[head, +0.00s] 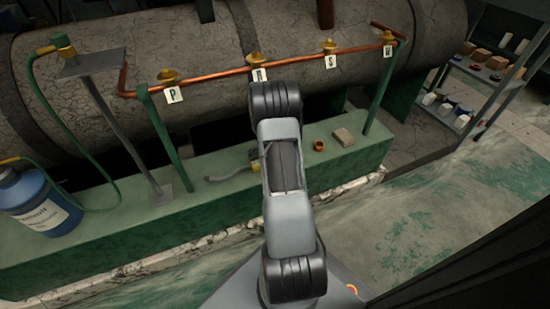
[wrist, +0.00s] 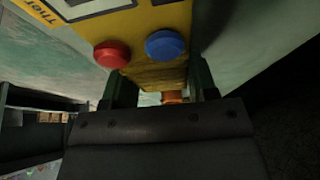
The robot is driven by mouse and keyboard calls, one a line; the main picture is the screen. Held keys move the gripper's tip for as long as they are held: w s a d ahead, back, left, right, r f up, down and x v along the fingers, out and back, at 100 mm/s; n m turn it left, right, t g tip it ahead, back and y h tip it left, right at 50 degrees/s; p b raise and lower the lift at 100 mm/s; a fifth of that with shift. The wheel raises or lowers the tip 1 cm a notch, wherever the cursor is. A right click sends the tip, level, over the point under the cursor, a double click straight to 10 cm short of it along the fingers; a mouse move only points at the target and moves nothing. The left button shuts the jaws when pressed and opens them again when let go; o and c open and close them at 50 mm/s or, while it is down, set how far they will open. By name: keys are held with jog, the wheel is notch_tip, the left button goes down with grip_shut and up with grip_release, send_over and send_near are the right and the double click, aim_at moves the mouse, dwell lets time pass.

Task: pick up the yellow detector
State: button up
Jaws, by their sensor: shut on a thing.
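The yellow detector (wrist: 155,75) fills the top of the wrist view, with a red button, a blue button and part of a screen on its face. My gripper (wrist: 163,88) is shut on its lower end, one dark finger on each side. In the head view the yellow detector (head: 254,158) shows only in part, left of my arm, above or on the green ledge, with a grey bent probe reaching left. My arm hides the rest of it and my gripper there. Whether it touches the ledge I cannot tell.
On the green ledge (head: 130,203) lie a small copper-coloured fitting (head: 319,145) and a beige block (head: 344,136). A blue cylinder (head: 38,203) with a hose stands at the left. A copper pipe (head: 220,75) with labelled valves runs above. Shelves (head: 480,85) stand right.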

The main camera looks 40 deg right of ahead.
jog(key=shift+r+p, duration=0.4)
jog(key=shift+r, duration=0.3)
notch_tip(320, 180, up, 3)
jog(key=shift+s+f+p, duration=0.15)
jog(key=shift+p, duration=0.5)
jog(key=s+a+r+p, duration=0.3)
jog(key=s+r, duration=0.3)
jog(key=r, duration=0.1)
jog(key=s+a+r+p, duration=0.3)
jog(key=s+r, duration=0.3)
jog(key=r, duration=0.1)
jog(key=shift+s, duration=0.2)
